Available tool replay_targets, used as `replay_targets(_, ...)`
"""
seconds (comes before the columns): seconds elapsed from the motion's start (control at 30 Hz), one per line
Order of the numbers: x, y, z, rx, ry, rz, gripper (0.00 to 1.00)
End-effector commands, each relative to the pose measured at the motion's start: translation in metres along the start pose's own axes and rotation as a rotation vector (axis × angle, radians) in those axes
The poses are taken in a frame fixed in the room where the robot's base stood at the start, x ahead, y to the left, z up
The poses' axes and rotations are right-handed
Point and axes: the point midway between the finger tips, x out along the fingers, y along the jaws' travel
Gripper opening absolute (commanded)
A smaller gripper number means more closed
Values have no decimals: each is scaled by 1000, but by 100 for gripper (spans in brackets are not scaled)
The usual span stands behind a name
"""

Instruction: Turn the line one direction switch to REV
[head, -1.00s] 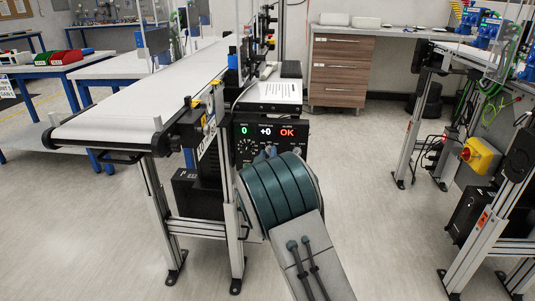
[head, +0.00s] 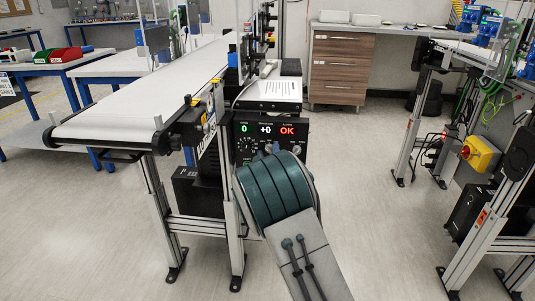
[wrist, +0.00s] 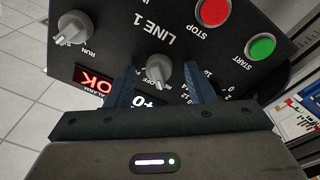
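The line one control panel (head: 270,133) is black with lit displays. It fills the upper wrist view upside down, with "LINE 1" printed on it. A grey rotary switch (wrist: 159,71) sits at the panel's middle, its pointer tilted slightly; its position labels are hidden or unreadable, so I cannot tell FWD from REV. My gripper (wrist: 162,82) is open, its two blue fingers on either side of this switch with a gap at each side. In the head view my arm hides most of the panel's lower middle.
Another grey knob (wrist: 72,27), near a "RUN" label, sits beside the middle switch. A red STOP button (wrist: 212,12) and a green START button (wrist: 260,46) are on the same panel. Floor is free to the right.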

Motion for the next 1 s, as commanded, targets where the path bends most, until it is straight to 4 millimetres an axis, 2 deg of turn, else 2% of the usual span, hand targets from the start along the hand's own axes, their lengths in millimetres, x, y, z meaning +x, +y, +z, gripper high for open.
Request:
replay_targets(0.27,-1,1,0,1,1,1,48)
replay_targets(0.43,-14,0,-2,2,0,-1,48)
replay_targets(0.57,-37,0,-2,1,0,-2,48)
replay_targets(0.9,-107,0,-2,1,1,-3,48)
replay_targets(1.0,-122,0,-1,1,0,-1,48)
